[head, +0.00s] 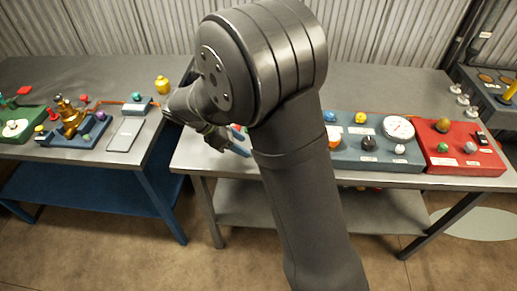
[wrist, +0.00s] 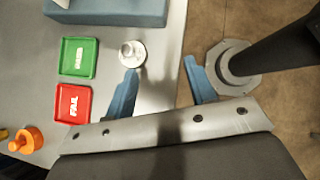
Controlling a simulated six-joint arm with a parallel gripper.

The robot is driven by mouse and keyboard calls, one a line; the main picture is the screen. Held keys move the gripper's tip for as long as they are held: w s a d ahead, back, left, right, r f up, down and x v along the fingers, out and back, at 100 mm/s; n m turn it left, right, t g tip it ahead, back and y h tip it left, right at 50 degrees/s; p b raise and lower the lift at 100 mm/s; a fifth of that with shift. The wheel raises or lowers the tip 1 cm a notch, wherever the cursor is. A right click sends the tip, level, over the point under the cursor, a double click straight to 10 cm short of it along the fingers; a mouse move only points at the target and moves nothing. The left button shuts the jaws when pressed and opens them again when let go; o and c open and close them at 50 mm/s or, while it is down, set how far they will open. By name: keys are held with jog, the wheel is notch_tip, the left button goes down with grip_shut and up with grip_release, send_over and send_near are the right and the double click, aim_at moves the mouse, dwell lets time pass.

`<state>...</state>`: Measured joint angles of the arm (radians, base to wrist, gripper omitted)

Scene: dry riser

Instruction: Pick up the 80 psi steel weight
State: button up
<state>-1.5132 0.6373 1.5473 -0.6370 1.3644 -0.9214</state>
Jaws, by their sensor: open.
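A steel weight (wrist: 132,53) with a round knob on top stands upright on the grey bench in the wrist view, near the bench edge. I cannot read any marking on it. My gripper (wrist: 161,75) is open and empty, with blue fingers. The weight is just beyond the left fingertip and apart from it, not between the fingers. In the head view my gripper (head: 240,143) is over the front left part of the middle bench, partly behind my arm. Several small steel weights (head: 462,98) stand at the right end of that bench; their markings are too small to read.
A green tray (wrist: 79,57) and a red tray marked FAIL (wrist: 72,106) lie left of the weight. A blue block (wrist: 105,10) is behind it. An orange knobbed piece (wrist: 30,140) is at lower left. Gauge panels (head: 375,155) fill the bench's right side.

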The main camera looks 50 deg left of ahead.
jog(key=s+a+f+n+t+y, duration=0.25)
jog(key=s+n+t+y, duration=0.2)
jog(key=s+t, duration=0.3)
jog(key=shift+n+g+h, duration=0.25)
jog(key=shift+g, duration=0.2)
jog(key=x, duration=1.2)
jog(key=shift+d+f, duration=0.1)
jog(key=shift+d, duration=0.25)
jog(key=x, duration=0.5)
jog(key=shift+d, duration=0.15)
jog(key=c, duration=0.9)
jog(key=shift+r, duration=0.25)
